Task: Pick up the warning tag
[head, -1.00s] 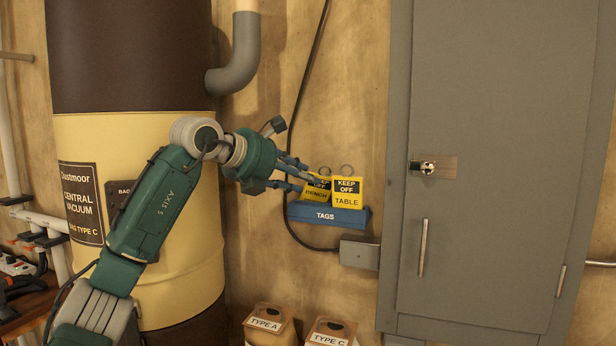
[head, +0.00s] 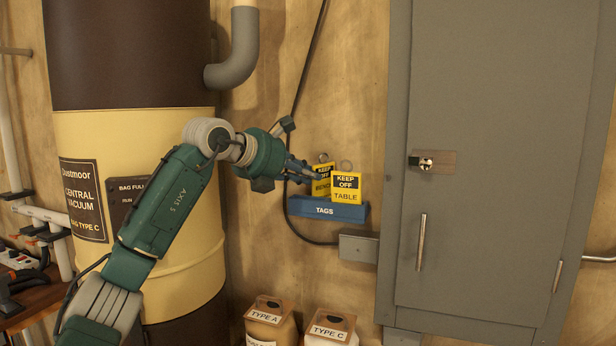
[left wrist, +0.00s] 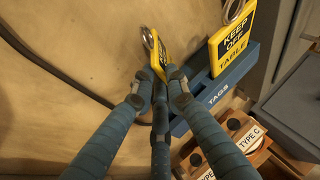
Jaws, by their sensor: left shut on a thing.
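A yellow and black KEEP OFF BENCH tag (head: 321,186) with a ring on top is held in my left gripper (head: 309,176). It is tilted and raised at the left end of the blue TAGS holder (head: 347,213). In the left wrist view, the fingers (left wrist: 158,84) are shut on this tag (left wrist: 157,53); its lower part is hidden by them. A second tag, KEEP OFF TABLE (head: 346,191), stands upright in the holder to the right, apart from the held one. My right gripper is not in view.
A grey cabinet (head: 490,130) stands at the right. A grey box (head: 358,246) and a black cable are on the wall by the holder. Boxes marked TYPE A (head: 268,320) and TYPE C (head: 328,330) are below. The vacuum drum (head: 180,270) is at the left.

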